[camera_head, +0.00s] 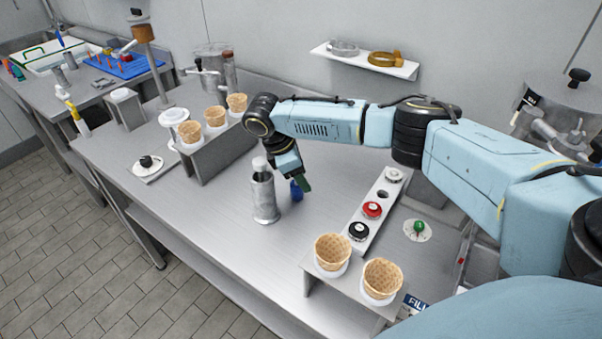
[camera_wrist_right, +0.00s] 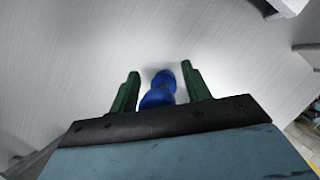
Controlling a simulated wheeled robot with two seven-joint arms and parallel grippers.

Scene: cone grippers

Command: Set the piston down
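A small blue piece, which I take to be the piston (camera_head: 296,190), is at the steel bench top just right of a metal cylinder (camera_head: 264,198). In the right wrist view the blue piston (camera_wrist_right: 159,90) is between the two green fingers of my right gripper (camera_wrist_right: 160,88). Bare gaps show on both sides of it, so the fingers are open around it and not clamped. In the head view my right gripper (camera_head: 302,183) points down at the bench and partly hides the piston. My left gripper is not in view.
A white strip (camera_head: 362,240) with red, black and white caps lies to the right. Cones stand in a front holder (camera_head: 354,290) and a back left holder (camera_head: 215,158). A round white plate with a green knob (camera_head: 417,229) lies at right.

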